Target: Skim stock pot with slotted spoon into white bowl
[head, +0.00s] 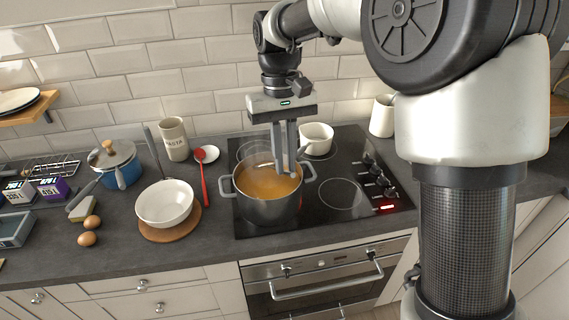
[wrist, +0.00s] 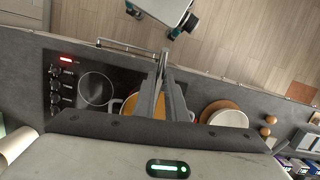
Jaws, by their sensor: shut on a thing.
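The stock pot (head: 268,211) stands on the front left of the hob, full of orange-brown stock (head: 262,183). It is partly hidden by my fingers in the wrist view (wrist: 130,104). My gripper (head: 285,172) points down over the right part of the pot, shut on a thin metal piece (wrist: 164,54), which I take to be the slotted spoon's handle. The spoon's slotted end is not clearly visible. The white bowl (head: 165,205) stands left of the pot and looks empty. It also shows in the wrist view (wrist: 229,119).
The bowl rests on a round wooden board (head: 158,235). A red spoon (head: 203,178) lies between bowl and pot. A white saucepan (head: 316,139) stands behind on the hob. A blue lidded pot (head: 119,172) and eggs (head: 87,239) are at left. The front right hob ring (head: 341,194) is clear.

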